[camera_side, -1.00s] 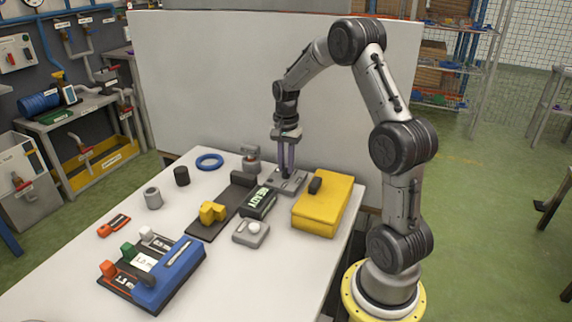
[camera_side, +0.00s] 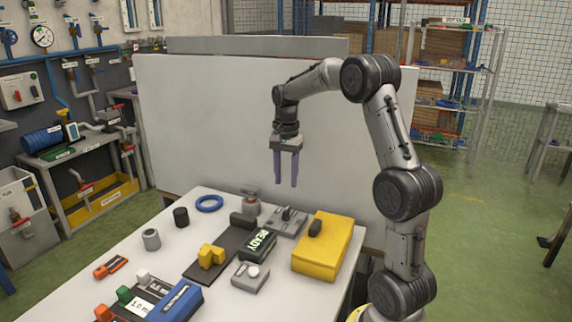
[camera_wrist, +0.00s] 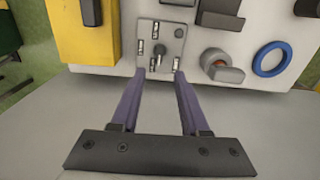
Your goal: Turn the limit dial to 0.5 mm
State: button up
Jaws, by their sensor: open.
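The limit dial appears to be the grey plate (camera_side: 272,222) with an upright dark knob (camera_side: 287,213) near the table's far edge. In the wrist view the plate (camera_wrist: 171,31) has small pale labels around the knob (camera_wrist: 160,49); their text is too small to read, so the setting cannot be told. My gripper (camera_side: 286,184) is open and empty, pointing down above the plate, apart from the knob. In the wrist view its fingertips (camera_wrist: 159,75) are spread, with the plate beyond them.
A yellow box (camera_side: 322,246) stands right of the plate. A grey valve-like part (camera_side: 250,203) and a blue ring (camera_side: 209,203) lie left. A READY display (camera_side: 258,246), yellow block (camera_side: 211,256) and blue block (camera_side: 178,302) with labelled pieces stand nearer. A white panel rises behind.

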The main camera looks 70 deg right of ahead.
jog(key=shift+r, duration=2.05)
jog(key=s+a+r+n+t, duration=0.1)
jog(key=s+a+r+n, duration=0.2)
jog(key=a, duration=0.5)
jog(key=s+a+r+n+t, duration=0.1)
jog(key=a+r+n+t, duration=0.1)
jog(key=a+r, duration=0.5)
jog(key=s+a+f+n+t, duration=0.2)
jog(key=s+a+f+n, duration=0.7)
jog(key=s+n, duration=0.3)
jog(key=shift+s+a+f+n+t, duration=0.35)
jog(key=shift+s+a, duration=0.2)
jog(key=shift+a, duration=0.2)
